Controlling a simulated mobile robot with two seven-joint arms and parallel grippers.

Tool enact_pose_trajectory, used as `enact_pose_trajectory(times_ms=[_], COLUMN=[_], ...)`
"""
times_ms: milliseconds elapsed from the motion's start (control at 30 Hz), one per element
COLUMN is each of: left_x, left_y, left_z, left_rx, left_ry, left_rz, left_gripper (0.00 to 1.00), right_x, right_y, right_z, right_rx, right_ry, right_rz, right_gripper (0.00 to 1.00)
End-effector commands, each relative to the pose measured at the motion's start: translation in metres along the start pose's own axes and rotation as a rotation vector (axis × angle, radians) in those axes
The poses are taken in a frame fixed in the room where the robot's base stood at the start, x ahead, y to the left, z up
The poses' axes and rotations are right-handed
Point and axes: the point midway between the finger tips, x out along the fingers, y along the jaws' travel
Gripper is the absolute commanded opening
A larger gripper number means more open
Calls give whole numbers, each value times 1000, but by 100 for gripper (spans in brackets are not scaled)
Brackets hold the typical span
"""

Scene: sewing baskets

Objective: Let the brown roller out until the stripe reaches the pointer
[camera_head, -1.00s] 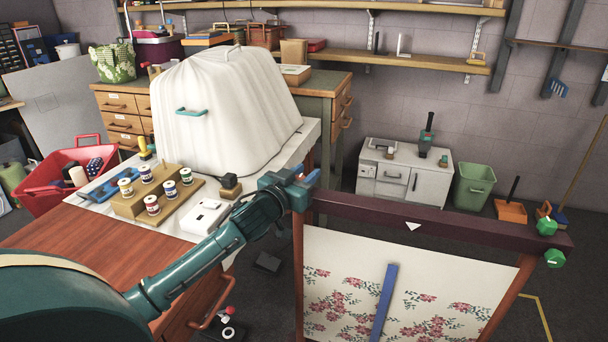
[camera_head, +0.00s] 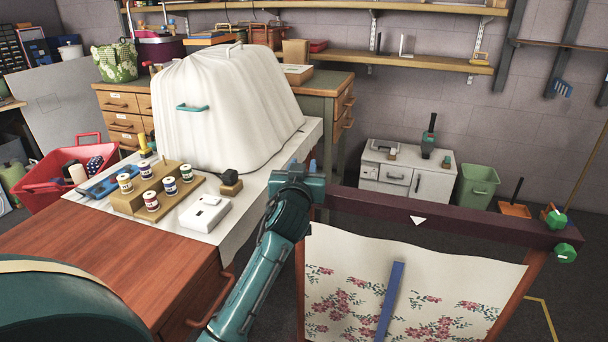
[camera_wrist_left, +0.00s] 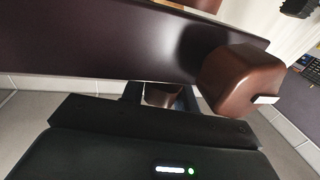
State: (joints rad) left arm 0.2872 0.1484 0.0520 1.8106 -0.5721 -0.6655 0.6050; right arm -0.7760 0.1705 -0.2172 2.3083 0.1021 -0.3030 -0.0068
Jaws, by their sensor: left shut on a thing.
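A wooden frame with a dark brown top roller bar (camera_head: 470,228) holds a cream cloth (camera_head: 350,252) with pink flowers. A blue stripe (camera_head: 390,300) runs steeply up the cloth, its top end below the white pointer (camera_head: 417,221). My left gripper (camera_head: 309,172) is at the left end of the top bar. In the left wrist view its jaws (camera_wrist_left: 162,95) are shut on a brown knob, mostly hidden. Another brown knob (camera_wrist_left: 240,80) with a white mark is beside it. The cloth's top edge looks wavy. My right gripper is out of view.
Two green knobs (camera_head: 565,252) are at the bar's right end. The wooden table (camera_head: 110,265) at left carries thread spools (camera_head: 151,201), a white box (camera_head: 206,213) and a cloth-covered machine (camera_head: 225,110). A green bin (camera_head: 477,187) stands behind the frame.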

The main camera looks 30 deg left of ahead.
Motion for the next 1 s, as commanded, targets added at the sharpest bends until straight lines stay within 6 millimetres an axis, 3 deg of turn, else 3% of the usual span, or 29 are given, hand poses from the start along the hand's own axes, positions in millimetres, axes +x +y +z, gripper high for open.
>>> enact_pose_trajectory(times_ms=[700, 733, 1000], left_x=[0, 0, 0], left_y=[-2, -2, -2], left_z=[0, 0, 0], left_rx=[2, 2, 1], left_ry=[0, 0, 0], left_rz=[-100, -100, -100], left_gripper=[7, 31, 52], right_x=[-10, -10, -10], right_y=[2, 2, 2], right_z=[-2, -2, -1], right_rx=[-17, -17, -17], right_ry=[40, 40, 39], right_rz=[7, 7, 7], right_gripper=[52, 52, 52])
